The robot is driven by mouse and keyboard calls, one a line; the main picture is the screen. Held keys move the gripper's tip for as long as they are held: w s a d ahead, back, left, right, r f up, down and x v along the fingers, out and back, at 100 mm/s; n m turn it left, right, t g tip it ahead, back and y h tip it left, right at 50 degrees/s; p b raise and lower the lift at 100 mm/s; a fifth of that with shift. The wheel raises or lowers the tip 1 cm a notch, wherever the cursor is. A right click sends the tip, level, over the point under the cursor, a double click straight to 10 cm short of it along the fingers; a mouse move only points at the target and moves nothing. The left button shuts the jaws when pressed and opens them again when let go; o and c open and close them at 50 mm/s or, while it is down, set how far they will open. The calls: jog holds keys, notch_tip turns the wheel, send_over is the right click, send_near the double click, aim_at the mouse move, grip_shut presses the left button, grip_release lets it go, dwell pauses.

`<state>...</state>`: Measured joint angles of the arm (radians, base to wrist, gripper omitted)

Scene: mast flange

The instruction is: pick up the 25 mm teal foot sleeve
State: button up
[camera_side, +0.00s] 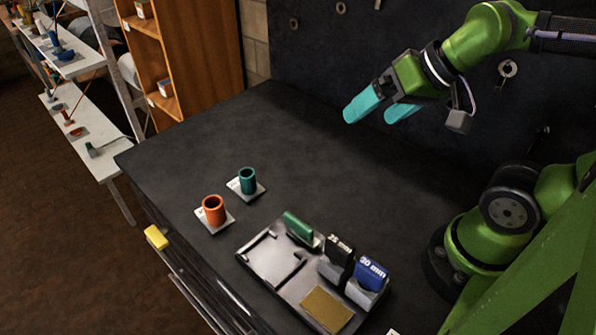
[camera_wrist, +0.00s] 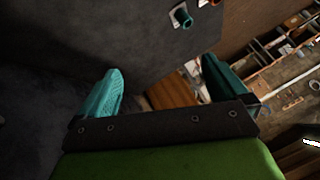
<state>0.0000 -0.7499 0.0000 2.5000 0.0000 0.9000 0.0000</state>
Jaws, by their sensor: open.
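The teal foot sleeve (camera_side: 248,181) is a short open-topped tube standing upright on a small white card on the dark bench, left of centre in the side view. It also shows small near the top of the wrist view (camera_wrist: 184,19). My gripper (camera_side: 381,109) is up in the air, behind and to the right of the sleeve, well apart from it. Its two teal fingers are spread, with nothing between them. The wrist view shows the open fingers too (camera_wrist: 160,92).
An orange sleeve (camera_side: 213,211) stands on its own card close to the teal one. A grey tray (camera_side: 291,289) holds a green piece (camera_side: 298,229), a black block marked 25 mm (camera_side: 339,251) and a blue one marked 20 mm (camera_side: 371,273). The bench's back left is clear.

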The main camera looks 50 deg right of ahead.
jog(key=c, duration=0.7)
jog(key=shift+o, duration=0.2)
